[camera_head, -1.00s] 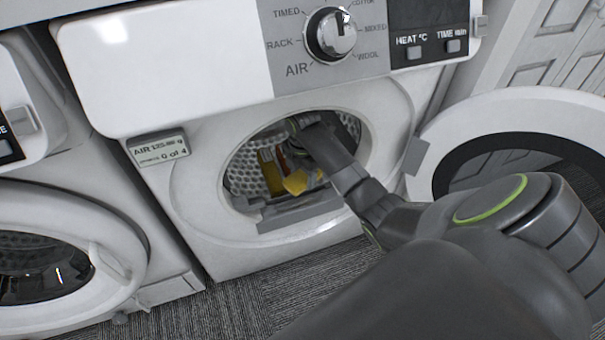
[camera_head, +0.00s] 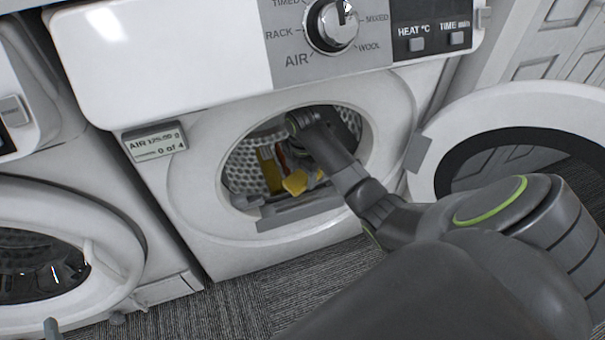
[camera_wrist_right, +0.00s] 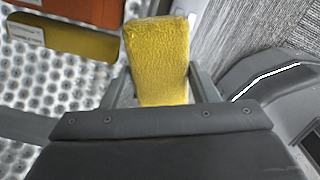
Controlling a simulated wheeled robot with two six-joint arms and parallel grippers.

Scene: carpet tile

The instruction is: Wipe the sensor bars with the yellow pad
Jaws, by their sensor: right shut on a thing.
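The yellow pad (camera_wrist_right: 158,50) is a rough-surfaced block, standing out between the two fingers of my right gripper (camera_wrist_right: 160,82), which is shut on it. In the head view the pad (camera_head: 296,182) is inside the open dryer's round mouth, just above its lower lip. My right arm reaches in from the right and hides part of the drum. A dark grey lip piece (camera_wrist_right: 275,88) with a thin bright strip lies right of the pad in the wrist view; I cannot tell whether the strip is a sensor bar. A small grey tip at the head view's bottom-left edge may be my left gripper.
An orange item (camera_wrist_right: 72,12) and a yellow labelled item (camera_wrist_right: 65,40) are in the perforated drum (camera_wrist_right: 40,85), left of the pad. The dryer's round door (camera_head: 530,105) stands open at right. Another machine (camera_head: 80,215) is at left. Carpet (camera_head: 240,305) lies below.

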